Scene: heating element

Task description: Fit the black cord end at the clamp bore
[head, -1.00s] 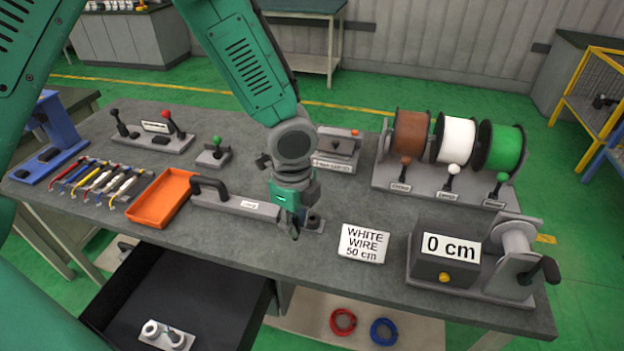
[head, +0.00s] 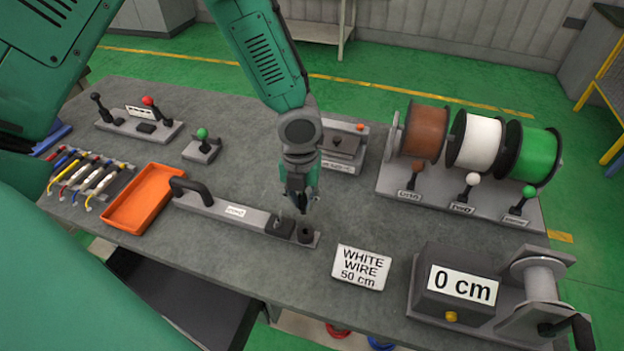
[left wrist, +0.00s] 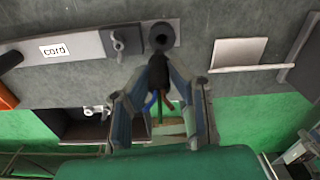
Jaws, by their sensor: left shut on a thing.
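The cord fixture is a grey bar (head: 225,210) with a black handle at its left end. At its right end are a dark clamp block (head: 280,226) and a round black clamp bore (head: 305,233). The bore shows as a dark ring in the left wrist view (left wrist: 161,36). My left gripper (head: 302,203) is just above the bore in the head view. Fingers mostly hide the cord in the head view. My right gripper is not in view.
An orange tray (head: 146,199) and several coloured wires lie to the left. A white wire sign (head: 361,267) and a winder reading 0 cm (head: 462,286) stand to the right. Wire spools (head: 477,142) stand behind. An open dark drawer (head: 180,305) is below the front edge.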

